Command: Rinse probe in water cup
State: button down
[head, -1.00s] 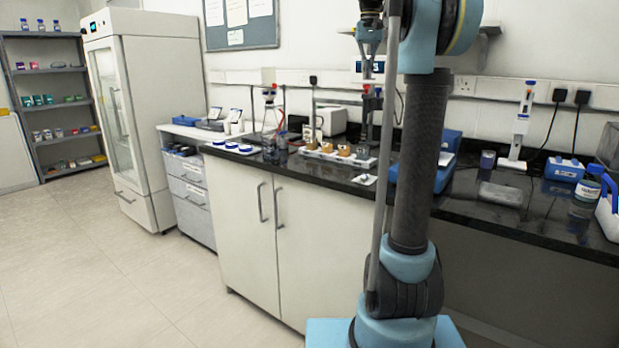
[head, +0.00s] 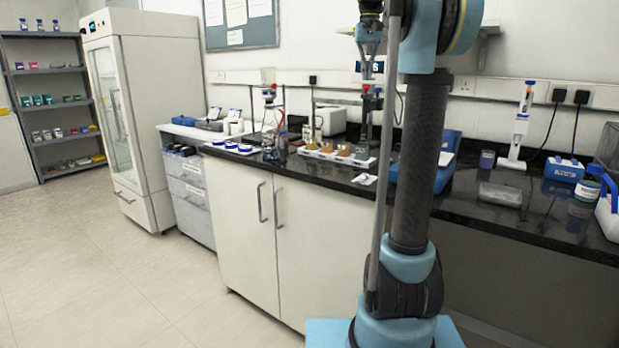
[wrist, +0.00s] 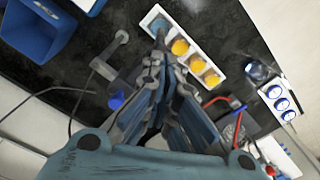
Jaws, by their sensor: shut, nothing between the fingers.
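My gripper (head: 370,60) points down above the bench, and its dark fingers (wrist: 160,40) are closed with nothing between them. In the wrist view the fingertips overlap the near edge of a blue-grey round cup (wrist: 157,22) at one end of a white rack (wrist: 217,42). I cannot tell how high above it they are, or if this cup holds water. Yellow-topped cups (wrist: 180,47) follow along the rack. The rack also shows in the head view (head: 318,155). A stand with a grey arm (wrist: 105,68) and blue knob (wrist: 117,100) is left of the fingers. I cannot pick out the probe for certain.
Clamp stands and glassware (head: 270,120) stand left of the rack. A red-handled clamp (wrist: 225,102) is right of the fingers, near blue-and-white dishes (wrist: 280,103). A blue bin (wrist: 38,22) is at upper left. Cables (wrist: 50,92) cross the black bench.

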aim_at(366, 90)
jog(key=shift+f, duration=3.3)
jog(key=shift+r, duration=3.55)
